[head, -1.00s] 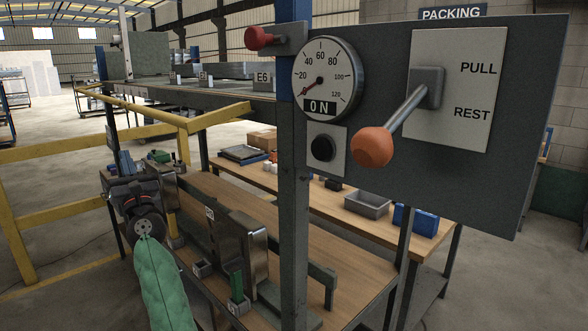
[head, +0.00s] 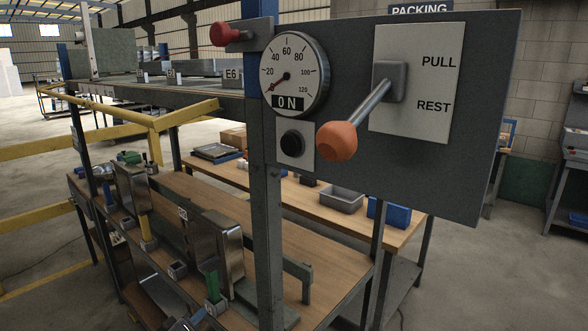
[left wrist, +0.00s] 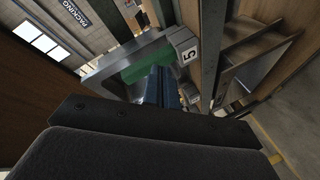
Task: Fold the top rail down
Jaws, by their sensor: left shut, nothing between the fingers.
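An upper yellow rail (head: 100,107) runs level along the left and bends near the upright shelf frame. I cannot tell for certain that it is the top rail. My left gripper (head: 195,319) is only partly in view at the bottom edge, near a small green block (head: 213,287). Its blue fingers (left wrist: 160,86) show in the left wrist view, shut and empty. There they are close to a green piece (left wrist: 150,63) and a grey holder labelled 5 (left wrist: 187,55); contact cannot be told. My right gripper is out of view.
A control panel (head: 455,170) with an orange-knobbed lever (head: 337,141) and a gauge (head: 295,75) stands at the right. A blue-grey post (head: 265,190) rises before the wooden bench (head: 185,187). Metal holders line the bench's near edge. Open floor lies right.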

